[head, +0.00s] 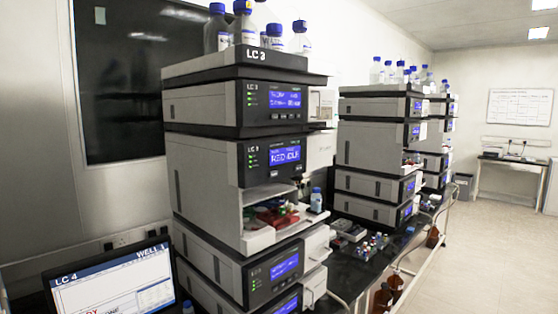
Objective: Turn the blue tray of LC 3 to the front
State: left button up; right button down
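The LC 3 stack (215,150) stands in the middle of the head view, with its front turned to the right. Its middle unit has a blue display (285,154) with a word that looks like "RED". Below that display is an open bay (252,238). A red tray (272,217) shows at the front of the bay, with small green and pale parts around it. I cannot make out a blue tray for certain; the inside is small and partly shaded. Neither of my grippers is in view.
Blue-capped bottles (275,38) stand on top of LC 3. A small blue-capped bottle (316,200) stands beside the bay. The black bench (350,270) behind carries small vials and trays. A monitor (115,285) is at the lower left. The floor (490,260) at right is clear.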

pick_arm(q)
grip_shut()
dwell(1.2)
